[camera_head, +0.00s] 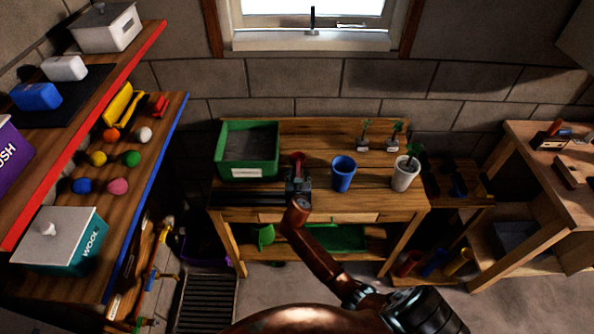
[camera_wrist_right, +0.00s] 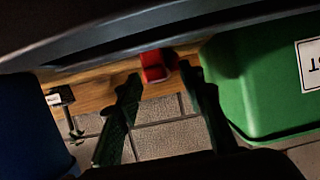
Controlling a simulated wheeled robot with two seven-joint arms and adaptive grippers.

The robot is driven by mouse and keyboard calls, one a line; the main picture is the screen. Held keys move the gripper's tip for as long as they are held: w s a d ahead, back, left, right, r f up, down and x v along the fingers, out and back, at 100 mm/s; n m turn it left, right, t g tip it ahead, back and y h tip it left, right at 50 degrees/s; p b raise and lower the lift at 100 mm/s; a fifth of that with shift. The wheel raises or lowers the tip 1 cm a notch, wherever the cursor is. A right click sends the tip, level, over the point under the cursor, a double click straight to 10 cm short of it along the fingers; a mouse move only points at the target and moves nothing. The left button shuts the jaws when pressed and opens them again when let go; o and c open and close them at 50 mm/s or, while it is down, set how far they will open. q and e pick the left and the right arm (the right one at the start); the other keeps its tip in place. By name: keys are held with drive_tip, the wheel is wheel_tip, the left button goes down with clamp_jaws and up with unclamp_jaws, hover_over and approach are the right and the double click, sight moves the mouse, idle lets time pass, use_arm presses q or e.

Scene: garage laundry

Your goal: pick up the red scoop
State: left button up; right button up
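The red scoop (camera_head: 297,158) lies on the wooden workbench (camera_head: 385,197), between the green bin (camera_head: 248,150) and the blue cup (camera_head: 343,174); my right gripper partly hides it. My right gripper (camera_head: 298,184) is over the bench's front part, just in front of the scoop. In the right wrist view, its two dark fingers (camera_wrist_right: 160,76) are spread, and the red scoop (camera_wrist_right: 154,66) shows between and just beyond their tips. I cannot tell whether the fingers touch it. My left gripper is in neither view.
The green bin (camera_wrist_right: 265,75) stands close on one side of the fingers in the wrist view, the blue cup (camera_wrist_right: 30,120) on the other. A white pot with a plant (camera_head: 405,175) and seedlings (camera_head: 364,138) stand farther right. Loaded shelves (camera_head: 172,125) line the left.

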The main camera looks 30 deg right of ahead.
sight(298, 168)
drive_tip(key=shift+w+d+f, duration=0.3)
drive_tip(key=shift+w+d, duration=0.05)
drive_tip(key=shift+w, duration=0.2)
drive_tip(key=shift+w+d+f, duration=0.15)
drive_tip(key=shift+w+d, duration=0.05)
drive_tip(key=shift+w, duration=0.15)
drive_tip(key=c, duration=0.6)
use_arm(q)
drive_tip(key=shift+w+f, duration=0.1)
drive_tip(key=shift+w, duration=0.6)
use_arm(e)
clamp_jaws()
